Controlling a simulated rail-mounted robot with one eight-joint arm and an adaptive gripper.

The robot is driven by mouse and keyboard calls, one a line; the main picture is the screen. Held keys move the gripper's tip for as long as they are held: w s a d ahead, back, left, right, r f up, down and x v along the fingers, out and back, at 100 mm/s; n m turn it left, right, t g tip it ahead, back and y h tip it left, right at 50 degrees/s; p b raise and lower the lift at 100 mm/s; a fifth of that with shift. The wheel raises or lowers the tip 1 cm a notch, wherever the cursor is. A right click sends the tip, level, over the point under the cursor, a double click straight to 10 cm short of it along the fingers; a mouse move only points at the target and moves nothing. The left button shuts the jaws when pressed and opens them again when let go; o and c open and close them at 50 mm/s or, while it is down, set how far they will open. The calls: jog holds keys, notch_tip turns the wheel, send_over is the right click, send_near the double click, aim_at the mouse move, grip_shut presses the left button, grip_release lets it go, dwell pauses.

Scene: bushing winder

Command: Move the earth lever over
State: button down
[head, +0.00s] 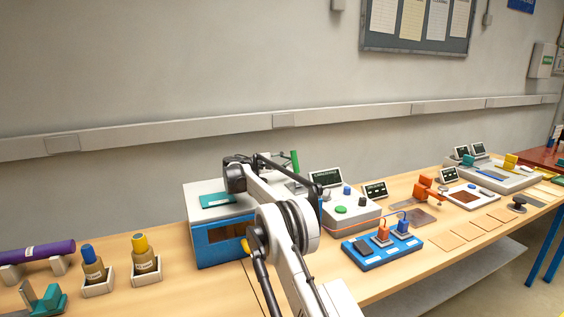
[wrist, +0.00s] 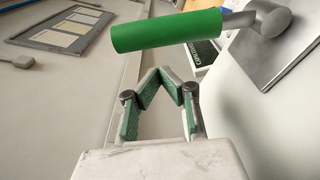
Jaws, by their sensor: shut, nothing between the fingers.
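The earth lever shows in the wrist view as a thick green grip (wrist: 167,30) on a grey metal arm that ends in a round hub at the upper right. In the head view its green grip (head: 295,160) stands up behind my arm, near the blue and white cabinet. My gripper (wrist: 160,76) has its green-padded fingers brought together at the tips and is empty. In the wrist view the fingertips lie below the green grip with a visible gap. The fingers are hard to make out in the head view, where my arm hides the lever's base.
The blue and white cabinet (head: 218,243) stands left of my arm. A grey control console (head: 345,218) with a green button is to its right. A blue board (head: 382,250) with orange and blue terminals sits in front. Two bushings stand in holders at left.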

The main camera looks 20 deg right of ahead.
aim_at(296, 169)
jog(key=shift+s+a+r, duration=0.2)
jog(key=shift+s+r, duration=0.15)
jog(key=shift+s, duration=0.35)
jog(key=shift+s+a+r, duration=0.15)
jog(key=shift+s+r, duration=0.15)
jog(key=shift+s, duration=0.4)
jog(key=shift+s+d, duration=0.1)
